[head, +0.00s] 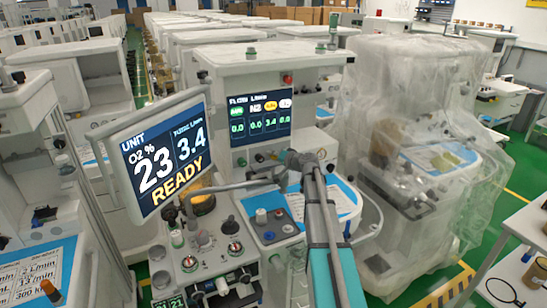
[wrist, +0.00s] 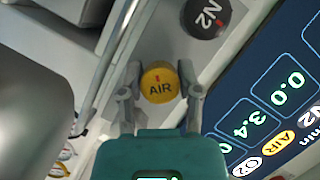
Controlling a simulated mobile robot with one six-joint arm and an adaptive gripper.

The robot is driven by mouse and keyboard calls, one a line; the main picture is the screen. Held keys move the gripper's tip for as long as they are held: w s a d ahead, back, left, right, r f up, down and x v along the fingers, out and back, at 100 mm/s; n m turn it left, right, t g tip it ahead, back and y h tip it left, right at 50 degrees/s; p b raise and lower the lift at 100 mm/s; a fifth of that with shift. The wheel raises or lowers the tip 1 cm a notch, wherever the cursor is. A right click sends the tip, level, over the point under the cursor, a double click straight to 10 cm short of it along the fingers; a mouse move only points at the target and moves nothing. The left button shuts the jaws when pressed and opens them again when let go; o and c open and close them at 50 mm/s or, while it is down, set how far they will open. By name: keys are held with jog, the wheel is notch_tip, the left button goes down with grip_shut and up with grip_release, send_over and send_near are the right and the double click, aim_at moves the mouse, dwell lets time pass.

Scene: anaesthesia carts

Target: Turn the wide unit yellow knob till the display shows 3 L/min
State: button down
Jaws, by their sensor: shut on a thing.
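The yellow knob (wrist: 159,84), marked AIR with a small red line, sits between the two fingers of my gripper (wrist: 160,92) in the wrist view. My gripper is shut on it, one finger on each side. The flow display (head: 261,116) on the wide unit (head: 262,66) reads 3.4 in the yellow AIR column and 0.0 in the others. The 3.4 also shows on this display in the wrist view (wrist: 242,122). The tilted screen (head: 163,155) reads 23 O2 %, 3.4 and READY. In the head view my arm hides the knob.
A black N2 knob (wrist: 205,16) is close beside the yellow one. A plastic-draped cart (head: 405,130) stands at the right. A blue-edged work surface (head: 345,195) lies below the display. A white table (head: 530,230) is at the right edge, with green floor between.

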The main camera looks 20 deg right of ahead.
jog(key=shift+f+m+b, duration=0.15)
jog(key=shift+m+b, duration=0.25)
jog(key=shift+m, duration=0.1)
jog(key=shift+m+y, duration=0.4)
jog(key=shift+c, duration=1.5)
grip_release()
jog(key=shift+r+n, duration=0.2)
jog(key=shift+n, duration=0.1)
